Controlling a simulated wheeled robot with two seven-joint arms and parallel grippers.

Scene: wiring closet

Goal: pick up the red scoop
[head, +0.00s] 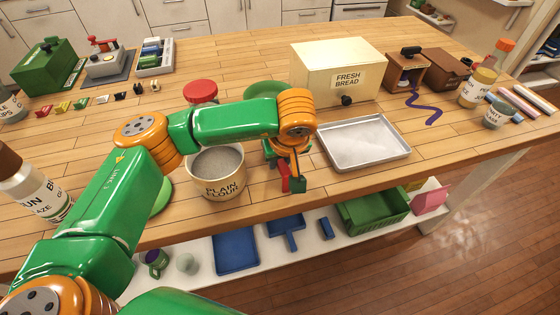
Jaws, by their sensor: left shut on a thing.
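My left gripper (291,181) points down between the flour canister and the metal tray, over the wooden counter. It is shut on the red scoop (284,177), of which only a small red part shows beside the fingers. The rest of the scoop is hidden by the gripper and the angle. I cannot tell whether the scoop touches the counter. My right gripper is out of view.
The open plain flour canister (221,187) stands just left of the gripper, and a metal tray (399,154) lies to its right. A bread box (310,68) and a red-lidded jar (200,91) stand behind. The counter's front edge is close below.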

